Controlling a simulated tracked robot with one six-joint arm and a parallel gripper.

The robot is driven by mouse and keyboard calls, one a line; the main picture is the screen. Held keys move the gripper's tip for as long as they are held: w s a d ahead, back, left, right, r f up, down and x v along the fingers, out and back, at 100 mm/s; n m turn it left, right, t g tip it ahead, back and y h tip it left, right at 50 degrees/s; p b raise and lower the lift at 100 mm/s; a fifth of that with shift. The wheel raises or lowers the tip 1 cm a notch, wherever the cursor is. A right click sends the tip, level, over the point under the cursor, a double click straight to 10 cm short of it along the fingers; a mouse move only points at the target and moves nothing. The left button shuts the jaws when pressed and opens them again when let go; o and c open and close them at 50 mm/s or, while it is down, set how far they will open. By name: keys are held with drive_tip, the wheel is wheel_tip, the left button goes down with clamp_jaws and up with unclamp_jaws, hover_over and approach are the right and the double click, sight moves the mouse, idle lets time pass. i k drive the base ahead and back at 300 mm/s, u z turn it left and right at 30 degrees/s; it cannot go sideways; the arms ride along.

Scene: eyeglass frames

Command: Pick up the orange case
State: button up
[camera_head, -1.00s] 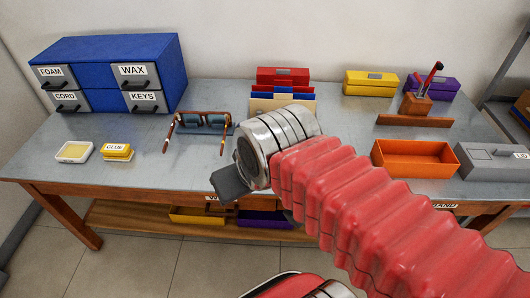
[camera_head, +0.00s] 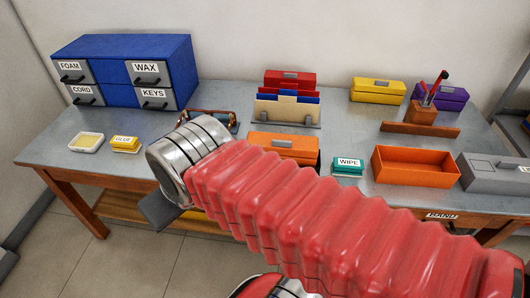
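The orange case (camera_head: 284,147) is a closed box with a grey clasp plate, lying on the grey table near its middle. My red arm passes in front of it and hides its lower part. My gripper (camera_head: 160,210) is at the left end of the arm, in front of the table's front edge, apart from the case and to its left. One dark finger shows, seen from behind the wrist, so its opening and anything between the fingers are hidden.
An open orange tray (camera_head: 414,181), a WIPE box (camera_head: 348,167) and a grey box (camera_head: 495,173) stand to the right. A file rack (camera_head: 286,111) and red case (camera_head: 290,79) are behind. Glasses (camera_head: 207,116) sit partly hidden behind my wrist. Blue drawers (camera_head: 122,65) stand back left.

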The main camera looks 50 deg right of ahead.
sight(304, 150)
drive_tip(key=u, duration=0.95)
drive_tip(key=k, duration=1.05)
drive_tip(key=z, duration=1)
drive_tip(key=i, duration=1)
drive_tip(key=z, duration=0.1)
